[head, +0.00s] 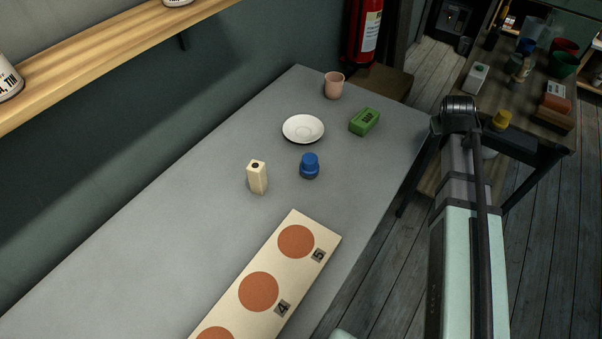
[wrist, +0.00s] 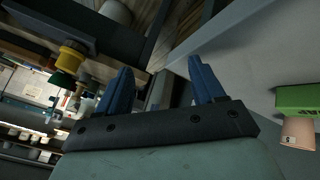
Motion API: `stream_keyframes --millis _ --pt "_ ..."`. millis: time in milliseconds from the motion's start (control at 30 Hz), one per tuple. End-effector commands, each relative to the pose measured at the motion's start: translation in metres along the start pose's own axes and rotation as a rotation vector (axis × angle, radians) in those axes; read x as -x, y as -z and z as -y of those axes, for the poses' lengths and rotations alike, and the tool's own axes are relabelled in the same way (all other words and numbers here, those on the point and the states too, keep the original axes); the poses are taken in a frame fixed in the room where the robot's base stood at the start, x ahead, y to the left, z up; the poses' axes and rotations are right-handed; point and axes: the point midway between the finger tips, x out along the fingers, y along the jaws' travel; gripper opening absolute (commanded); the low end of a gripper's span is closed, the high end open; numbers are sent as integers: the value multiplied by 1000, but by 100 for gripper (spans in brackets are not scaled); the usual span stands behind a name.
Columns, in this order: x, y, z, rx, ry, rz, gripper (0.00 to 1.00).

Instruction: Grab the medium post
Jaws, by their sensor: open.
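A cream, squared post (head: 257,178) with a dark hole in its top stands upright on the grey table (head: 150,240) in the head view. It is the only such post I see, so I cannot compare its size with others. A long cream board (head: 272,266) with orange discs and number tags lies nearer the front. My gripper (wrist: 160,66) shows in the wrist view with its two blue fingers apart and nothing between them. It is beside the table's far end, away from the post, which is not in the wrist view.
A blue-capped jar (head: 309,167) stands just right of the post. A white saucer (head: 303,129), a green block (head: 364,121) and a pink cup (head: 334,86) are farther back. A wooden shelf (head: 110,50) runs along the wall. The table's left part is clear.

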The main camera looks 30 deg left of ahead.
Motion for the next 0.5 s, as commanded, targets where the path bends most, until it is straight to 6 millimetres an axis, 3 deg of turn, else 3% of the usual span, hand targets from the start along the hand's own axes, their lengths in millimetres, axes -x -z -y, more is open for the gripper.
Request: stream_keyframes --millis 33,100,200,500 --pt "18 21 12 29 16 -27 68" --pt "42 41 39 78 57 -48 68" --pt "70 55 82 148 132 -57 68" --pt "157 63 218 385 394 -58 68"
